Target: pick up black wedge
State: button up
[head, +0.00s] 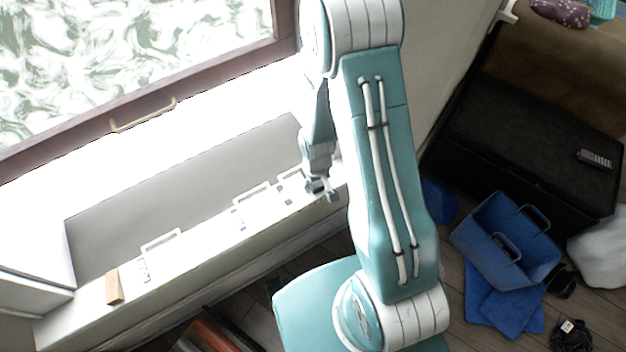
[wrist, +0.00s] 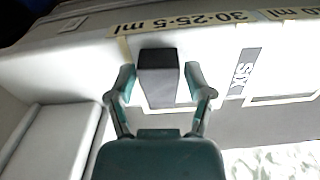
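The black wedge (wrist: 157,82) stands in the wrist view as a dark block with a lighter grey front face, on a pale ledge. My gripper (wrist: 160,72) is open, with one finger on each side of the wedge. A narrow gap shows between each finger and the wedge, so they look apart. In the head view my gripper (head: 322,188) is low over the right end of the white window ledge (head: 200,245). I cannot make out the wedge in the head view.
A brown wooden block (head: 114,287) sits at the ledge's left end. A blue bin (head: 507,240) and blue cloths (head: 503,308) are on the floor at right, near a black box (head: 520,140) holding a remote (head: 594,159).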

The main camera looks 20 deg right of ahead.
jog(key=c, duration=0.4)
